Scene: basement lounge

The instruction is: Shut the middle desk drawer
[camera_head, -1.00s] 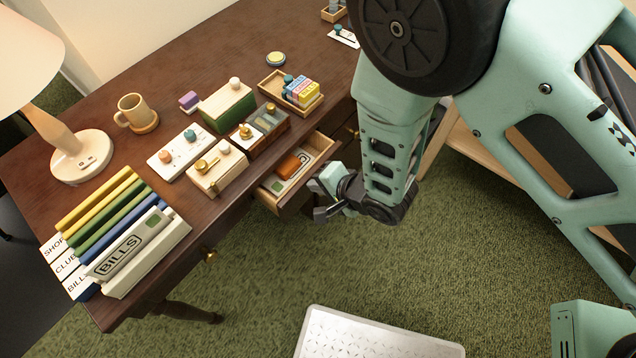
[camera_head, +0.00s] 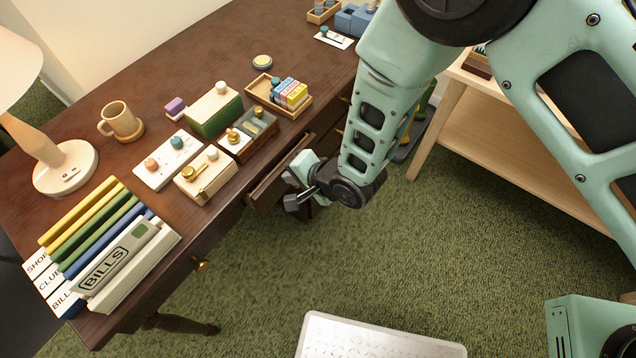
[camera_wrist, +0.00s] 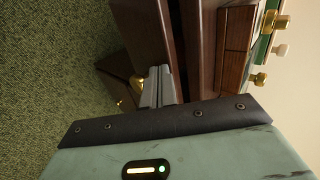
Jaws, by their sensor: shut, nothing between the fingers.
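The middle desk drawer (camera_head: 268,188) stands slightly out from the dark wooden desk (camera_head: 225,40), with only a narrow strip behind its front showing in the head view. In the wrist view the drawer front (camera_wrist: 150,30) runs alongside a dark gap before the desk edge. My gripper (camera_head: 298,198) is at the drawer front, shut and empty. In the wrist view its closed fingers (camera_wrist: 158,88) are at the drawer front beside a brass knob (camera_wrist: 138,84). I cannot tell whether they touch it. The drawer's contents are hidden.
On the desk stand a lamp (camera_head: 68,168), a mug (camera_head: 120,122), a row of files (camera_head: 110,245), small boxes and a tray (camera_head: 264,90) of coloured blocks. A wooden shelf unit (camera_head: 490,115) stands at the right. A white panel (camera_head: 370,340) lies low in front over green carpet.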

